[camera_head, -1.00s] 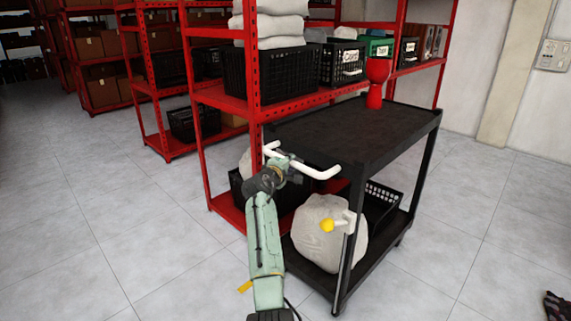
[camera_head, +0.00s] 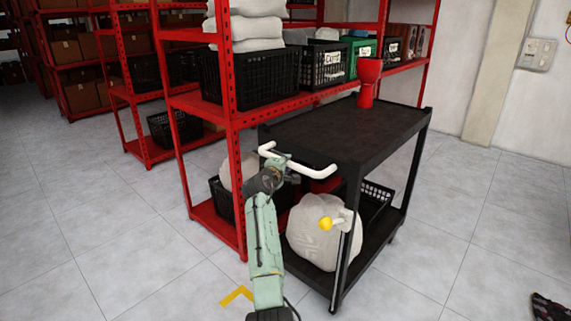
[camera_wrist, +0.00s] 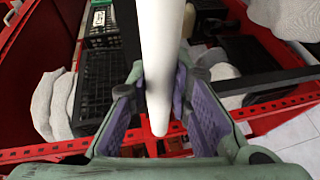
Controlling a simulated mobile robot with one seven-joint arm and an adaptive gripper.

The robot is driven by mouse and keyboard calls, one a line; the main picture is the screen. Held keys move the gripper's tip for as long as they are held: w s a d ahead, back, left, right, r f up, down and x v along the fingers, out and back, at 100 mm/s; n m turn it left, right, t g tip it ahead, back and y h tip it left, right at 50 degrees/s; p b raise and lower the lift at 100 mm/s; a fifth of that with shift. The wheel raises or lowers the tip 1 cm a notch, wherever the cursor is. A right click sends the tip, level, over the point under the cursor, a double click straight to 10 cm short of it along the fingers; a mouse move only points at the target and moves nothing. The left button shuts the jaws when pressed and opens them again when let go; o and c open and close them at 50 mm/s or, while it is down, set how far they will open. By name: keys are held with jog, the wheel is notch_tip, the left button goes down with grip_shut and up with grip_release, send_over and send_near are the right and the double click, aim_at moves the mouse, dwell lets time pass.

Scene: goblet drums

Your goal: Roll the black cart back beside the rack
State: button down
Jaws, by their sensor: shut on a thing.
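The black cart (camera_head: 335,132) stands close along the front of the red rack (camera_head: 236,119). A red goblet drum (camera_head: 367,84) stands upright on its top shelf, near the far end. A pale wrapped bundle (camera_head: 318,232) and a black crate (camera_head: 374,203) sit on its lower shelf. My gripper (camera_head: 283,170) is at the cart's near end, shut on the white push handle (camera_head: 318,170). In the wrist view the white handle (camera_wrist: 160,50) passes between my gripper's purple-padded fingers (camera_wrist: 165,95). The fingers hide part of the handle.
A yellow floor mark (camera_head: 237,295) lies on the tiles left of my arm. A dark patterned object (camera_head: 550,308) lies at lower right.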

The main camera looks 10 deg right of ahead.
jog(key=c, duration=1.4)
grip_release()
jog(key=shift+c, duration=0.2)
jog(key=shift+s+a, duration=0.1)
jog(key=v, duration=1.2)
jog(key=shift+r, duration=0.1)
